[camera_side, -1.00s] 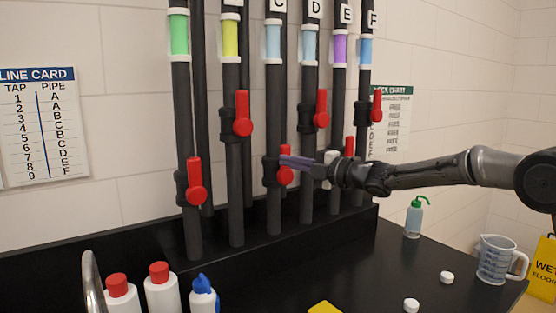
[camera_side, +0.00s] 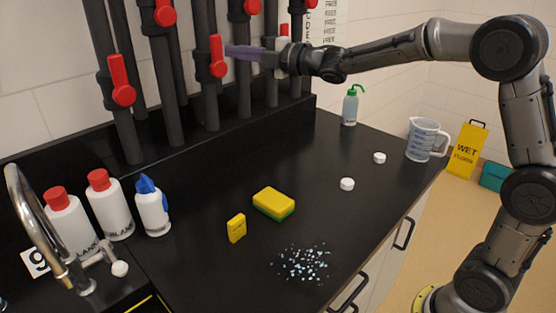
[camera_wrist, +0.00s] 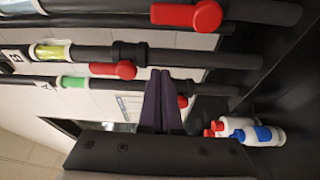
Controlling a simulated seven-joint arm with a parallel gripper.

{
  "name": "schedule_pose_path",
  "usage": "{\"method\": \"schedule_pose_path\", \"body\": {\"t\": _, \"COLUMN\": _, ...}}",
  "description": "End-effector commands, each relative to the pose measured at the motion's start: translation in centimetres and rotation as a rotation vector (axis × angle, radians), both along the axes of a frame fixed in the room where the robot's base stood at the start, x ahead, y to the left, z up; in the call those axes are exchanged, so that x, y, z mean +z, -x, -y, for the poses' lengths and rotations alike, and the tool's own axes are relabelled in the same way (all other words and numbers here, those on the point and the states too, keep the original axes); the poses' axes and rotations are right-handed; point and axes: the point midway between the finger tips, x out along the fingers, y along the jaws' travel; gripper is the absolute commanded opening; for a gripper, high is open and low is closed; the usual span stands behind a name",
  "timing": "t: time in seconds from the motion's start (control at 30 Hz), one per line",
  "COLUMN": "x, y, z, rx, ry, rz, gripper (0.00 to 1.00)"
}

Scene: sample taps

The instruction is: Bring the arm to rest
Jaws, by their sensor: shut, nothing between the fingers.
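My gripper (camera_side: 232,51) is shut and empty, with its purple fingers together. It points left at the far end of my outstretched arm, at the row of dark pipes.
On the black bench (camera_side: 215,270) stand white bottles (camera_side: 110,205), a yellow sponge (camera_side: 273,203), a small yellow box (camera_side: 236,228), scattered pale bits (camera_side: 303,262), white caps (camera_side: 347,184), a green-topped bottle (camera_side: 350,106) and a jug (camera_side: 425,140). A yellow floor sign (camera_side: 467,148) stands right.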

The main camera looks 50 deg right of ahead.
Motion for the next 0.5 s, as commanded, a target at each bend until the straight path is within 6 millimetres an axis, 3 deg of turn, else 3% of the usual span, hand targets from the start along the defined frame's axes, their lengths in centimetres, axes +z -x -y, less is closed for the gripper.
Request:
{"method": "schedule_pose_path", "body": {"t": 0.07, "x": 2.2, "y": 0.9, "z": -0.5, "rx": 0.007, "ry": 0.004, "rz": 0.038, "gripper": 0.0}}
{"method": "schedule_pose_path", "body": {"t": 0.17, "x": 6.1, "y": 3.8, "z": -1.4, "rx": 0.014, "ry": -0.001, "rz": 0.1, "gripper": 0.0}}
{"method": "schedule_pose_path", "body": {"t": 0.2, "x": 7.8, "y": 5.6, "z": -1.6, "rx": -0.001, "ry": -0.02, "rz": 0.116, "gripper": 0.0}}
{"method": "schedule_pose_path", "body": {"t": 0.3, "x": 9.8, "y": 10.3, "z": -0.4, "rx": -0.095, "ry": -0.127, "rz": 0.076, "gripper": 0.0}}
{"method": "schedule_pose_path", "body": {"t": 0.37, "x": 9.5, "y": 13.3, "z": 0.7, "rx": -0.168, "ry": -0.224, "rz": 0.014, "gripper": 0.0}}
{"method": "schedule_pose_path", "body": {"t": 0.5, "x": 5.5, "y": 20.1, "z": 3.4, "rx": -0.349, "ry": -0.492, "rz": -0.192, "gripper": 0.0}}
